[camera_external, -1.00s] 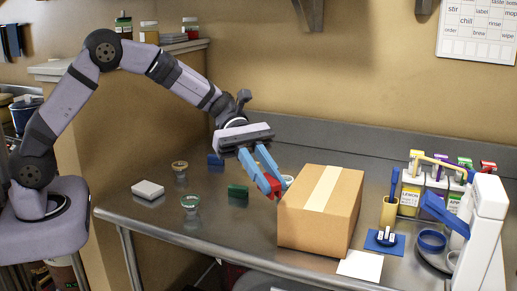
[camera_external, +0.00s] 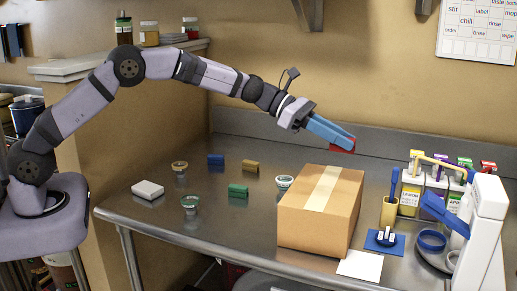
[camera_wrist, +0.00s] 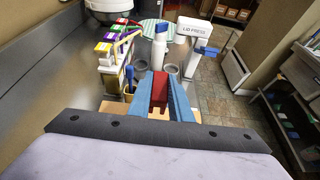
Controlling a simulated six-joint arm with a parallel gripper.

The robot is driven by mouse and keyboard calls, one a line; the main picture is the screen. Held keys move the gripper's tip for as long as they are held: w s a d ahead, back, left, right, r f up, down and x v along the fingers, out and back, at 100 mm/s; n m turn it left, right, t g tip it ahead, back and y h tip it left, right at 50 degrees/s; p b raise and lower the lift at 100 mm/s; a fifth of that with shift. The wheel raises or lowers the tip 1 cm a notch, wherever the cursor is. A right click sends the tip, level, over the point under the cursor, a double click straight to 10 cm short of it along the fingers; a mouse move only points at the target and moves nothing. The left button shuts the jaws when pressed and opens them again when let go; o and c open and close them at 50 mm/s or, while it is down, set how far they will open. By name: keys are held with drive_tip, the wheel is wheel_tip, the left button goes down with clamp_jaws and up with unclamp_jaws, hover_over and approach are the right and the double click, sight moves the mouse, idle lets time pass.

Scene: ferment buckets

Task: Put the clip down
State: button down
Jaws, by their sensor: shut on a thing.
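My gripper (camera_external: 344,141) is stretched out to the right, in the air above and behind the top of the cardboard box. Its blue fingers are shut on a red clip (camera_external: 347,150), which shows partly at their tips. In the wrist view the red clip (camera_wrist: 158,90) sits between the two blue fingers, clear of the table. Other clips stand on the metal table left of the box: a blue clip (camera_external: 216,159), a yellow-brown clip (camera_external: 251,166) and a green clip (camera_external: 238,190).
The cardboard box (camera_external: 320,212) is a tall obstacle. Small round cups (camera_external: 190,203) and a white block (camera_external: 147,190) stand at left. Bare table lies between the clips.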

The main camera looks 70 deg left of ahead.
sight(333, 188)
drive_tip(key=shift+f+p, duration=1.3)
drive_tip(key=shift+f, duration=3.7)
drive_tip(key=shift+f, duration=0.1)
drive_tip(key=c, duration=1.6)
unclamp_jaws()
drive_tip(key=shift+s+a+r+b, duration=0.3)
drive_tip(key=shift+s+a, duration=0.05)
drive_tip(key=shift+a, duration=0.05)
drive_tip(key=b+v, duration=0.4)
drive_tip(key=v, duration=0.7)
drive_tip(key=shift+d, duration=0.1)
drive_tip(key=shift+r, duration=0.1)
